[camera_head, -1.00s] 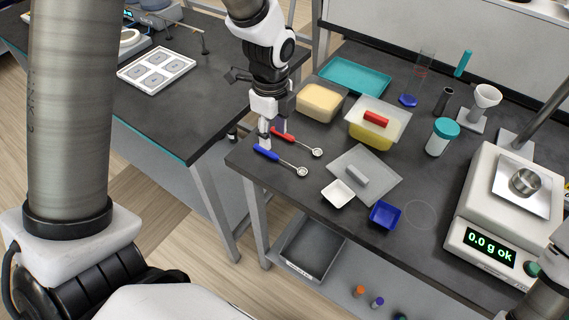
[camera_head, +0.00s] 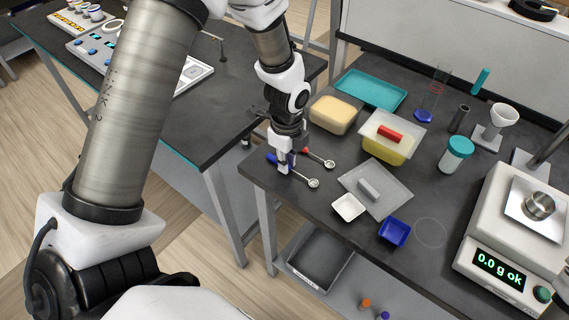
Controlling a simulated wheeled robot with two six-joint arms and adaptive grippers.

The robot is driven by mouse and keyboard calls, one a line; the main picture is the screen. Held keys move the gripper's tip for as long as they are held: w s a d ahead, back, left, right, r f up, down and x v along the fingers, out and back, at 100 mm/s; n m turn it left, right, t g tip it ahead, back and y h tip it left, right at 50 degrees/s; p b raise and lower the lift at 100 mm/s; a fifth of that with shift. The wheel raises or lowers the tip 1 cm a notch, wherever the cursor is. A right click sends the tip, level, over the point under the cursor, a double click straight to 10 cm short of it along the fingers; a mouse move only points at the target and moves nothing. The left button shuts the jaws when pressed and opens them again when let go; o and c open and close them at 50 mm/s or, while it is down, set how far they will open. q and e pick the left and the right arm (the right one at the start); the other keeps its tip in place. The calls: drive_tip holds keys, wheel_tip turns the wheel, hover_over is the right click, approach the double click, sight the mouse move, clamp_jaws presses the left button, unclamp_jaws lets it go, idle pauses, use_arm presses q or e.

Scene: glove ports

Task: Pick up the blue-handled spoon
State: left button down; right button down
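The blue-handled spoon (camera_head: 302,179) lies near the left corner of the dark bench, its metal bowl pointing right and toward the front. My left gripper (camera_head: 284,166) points down over its blue handle and hides part of it. The fingertips are at the handle, but I cannot tell whether they are closed on it. A red-handled spoon (camera_head: 320,158) lies just behind, its handle partly hidden by the gripper. My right gripper is not in view.
A grey mat (camera_head: 389,198), a white dish (camera_head: 348,207) and a blue dish (camera_head: 394,232) lie right of the spoons. A cream block (camera_head: 333,114), a yellow tub (camera_head: 388,150) and a teal tray (camera_head: 371,91) stand behind. A scale (camera_head: 500,235) stands at right.

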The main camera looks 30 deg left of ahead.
use_arm(q)
drive_tip(key=shift+w+r, duration=0.1)
drive_tip(key=shift+r, duration=0.4)
drive_tip(key=shift+s+d+r+b, duration=0.1)
drive_tip(key=shift+s+r+b, duration=0.15)
drive_tip(key=shift+r, duration=0.4)
drive_tip(key=shift+s+d+r+b, duration=0.1)
drive_tip(key=shift+s+r+b, duration=0.15)
drive_tip(key=shift+r, duration=0.35)
drive_tip(key=s+d+b, duration=0.3)
drive_tip(key=s, duration=0.4)
drive_tip(key=s+d+r+b, duration=0.1)
drive_tip(key=s+d+b, duration=0.2)
drive_tip(key=s, duration=0.3)
drive_tip(key=shift+s+r+b, duration=0.25)
drive_tip(key=shift+s+b, duration=0.15)
drive_tip(key=shift+b, duration=0.2)
